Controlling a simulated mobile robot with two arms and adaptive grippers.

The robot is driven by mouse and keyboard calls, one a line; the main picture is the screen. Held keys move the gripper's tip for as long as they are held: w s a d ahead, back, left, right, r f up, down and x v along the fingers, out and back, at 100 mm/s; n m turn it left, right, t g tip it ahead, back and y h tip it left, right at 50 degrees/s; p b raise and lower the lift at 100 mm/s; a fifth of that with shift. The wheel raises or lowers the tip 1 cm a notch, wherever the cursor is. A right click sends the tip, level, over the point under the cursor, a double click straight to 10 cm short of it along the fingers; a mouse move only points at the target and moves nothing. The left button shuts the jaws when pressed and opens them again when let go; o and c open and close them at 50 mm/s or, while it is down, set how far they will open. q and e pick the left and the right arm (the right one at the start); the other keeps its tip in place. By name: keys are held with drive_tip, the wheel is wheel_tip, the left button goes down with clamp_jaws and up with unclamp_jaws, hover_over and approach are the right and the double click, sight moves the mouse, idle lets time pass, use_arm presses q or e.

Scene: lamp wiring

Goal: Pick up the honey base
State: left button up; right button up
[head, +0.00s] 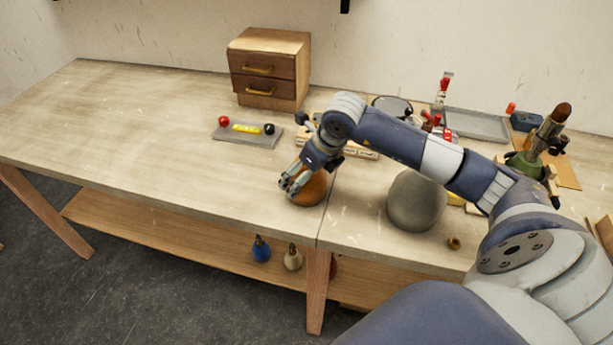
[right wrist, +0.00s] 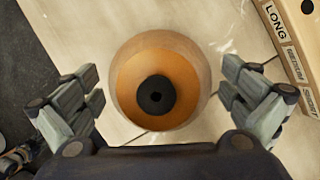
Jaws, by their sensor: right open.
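The honey base (head: 311,191) is a round, orange-brown body standing on the table near its front edge. In the right wrist view the honey base (right wrist: 160,52) shows from above, with a dark round fitting with a hole at its top. My right gripper (head: 290,185) is over it and partly hides it in the head view. In the wrist view the open fingers of my right gripper (right wrist: 161,88) stand on either side of the base, with visible gaps. My left gripper is not in view.
A grey rounded body (head: 416,203) stands to the right. A grey tray (head: 265,141) with coloured pieces and a wooden drawer box (head: 268,68) are behind. Blue (head: 261,249) and cream (head: 293,258) bases sit on the lower shelf. The table's left part is clear.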

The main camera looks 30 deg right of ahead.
drive_tip(key=c, duration=1.9)
drive_tip(key=shift+w+r, duration=0.1)
drive_tip(key=shift+w, duration=0.05)
drive_tip(key=shift+c, duration=0.3)
drive_tip(key=shift+r, duration=0.1)
